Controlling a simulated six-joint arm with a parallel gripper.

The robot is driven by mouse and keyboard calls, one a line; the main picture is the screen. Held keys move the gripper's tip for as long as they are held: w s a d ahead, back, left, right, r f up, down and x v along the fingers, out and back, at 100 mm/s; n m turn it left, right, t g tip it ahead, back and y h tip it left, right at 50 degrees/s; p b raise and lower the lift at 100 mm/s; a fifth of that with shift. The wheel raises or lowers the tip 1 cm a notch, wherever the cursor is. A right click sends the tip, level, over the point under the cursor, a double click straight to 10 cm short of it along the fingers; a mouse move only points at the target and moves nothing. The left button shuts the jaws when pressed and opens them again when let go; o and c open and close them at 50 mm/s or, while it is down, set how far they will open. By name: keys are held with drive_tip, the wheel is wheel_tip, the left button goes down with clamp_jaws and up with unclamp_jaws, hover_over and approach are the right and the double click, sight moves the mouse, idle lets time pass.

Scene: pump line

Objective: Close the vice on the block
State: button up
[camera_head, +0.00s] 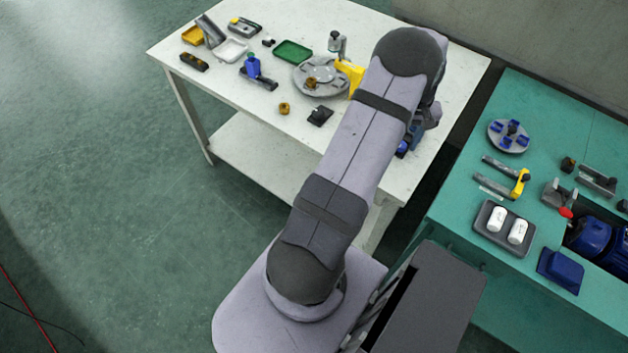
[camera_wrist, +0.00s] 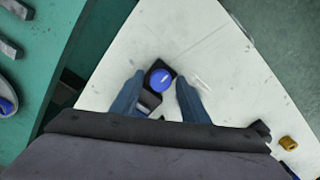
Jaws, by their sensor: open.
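My gripper (camera_wrist: 160,84) is open in the wrist view, with one dark blue finger on each side. Between the fingers is a small black square piece with a round blue top (camera_wrist: 160,80), and a grey-black part (camera_wrist: 150,99) adjoins it below. This may be the vice with its block, but I cannot tell the jaws from the block. I see no clear contact between the fingers and it. In the head view my arm covers most of this spot; only some blue parts (camera_head: 404,148) show beside the arm near the white table's right side.
The white table (camera_head: 440,75) holds a grey round fixture (camera_head: 301,82), a green tray (camera_head: 292,51), a blue-topped piece (camera_head: 253,67) and a brass ring (camera_head: 284,108). The teal bench (camera_head: 470,150) stands to the right across a gap. The table around the black piece is mostly bare.

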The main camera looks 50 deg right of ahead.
drive_tip(key=shift+s+m, duration=0.1)
drive_tip(key=shift+m, duration=1)
wheel_tip(320, 180, up, 7)
drive_tip(key=shift+b, duration=1)
drive_tip(key=shift+w+a+r, duration=0.15)
drive_tip(key=shift+w+a, duration=0.3)
drive_tip(key=shift+w, duration=0.1)
drive_tip(key=w+a+n, duration=0.1)
drive_tip(key=w+a, duration=0.2)
drive_tip(key=a, duration=0.6)
drive_tip(key=w+a+f+n+g+y, duration=0.1)
drive_tip(key=w+a, duration=0.2)
drive_tip(key=a, duration=0.6)
drive_tip(key=w+a+f+n+y+p, duration=0.1)
drive_tip(key=w+a, duration=0.2)
drive_tip(key=a, duration=0.6)
drive_tip(key=shift+w+a, duration=0.4)
drive_tip(key=shift+s+f, duration=0.1)
